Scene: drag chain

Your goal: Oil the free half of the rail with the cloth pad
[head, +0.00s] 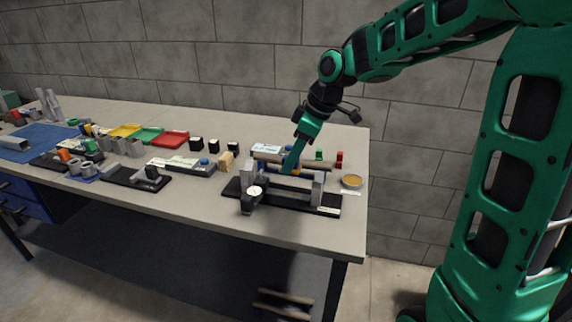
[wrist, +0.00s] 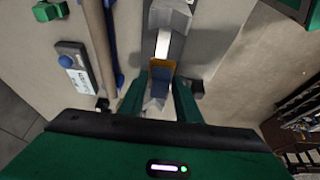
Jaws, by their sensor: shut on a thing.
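My gripper (head: 291,167) points down over the rail fixture on the bench, between its two grey uprights. In the wrist view, my gripper (wrist: 159,88) has its green fingers shut on the cloth pad (wrist: 160,76), which looks blue with a yellow-orange edge. The grey metal rail (wrist: 163,45) runs up the picture from the pad, with a bright patch just beyond it. I cannot tell whether the pad touches the rail.
A round dish with amber contents (head: 352,181) stands right of the fixture, near the bench end. A rod on a rack (head: 290,161) lies close behind. The bench front strip is clear.

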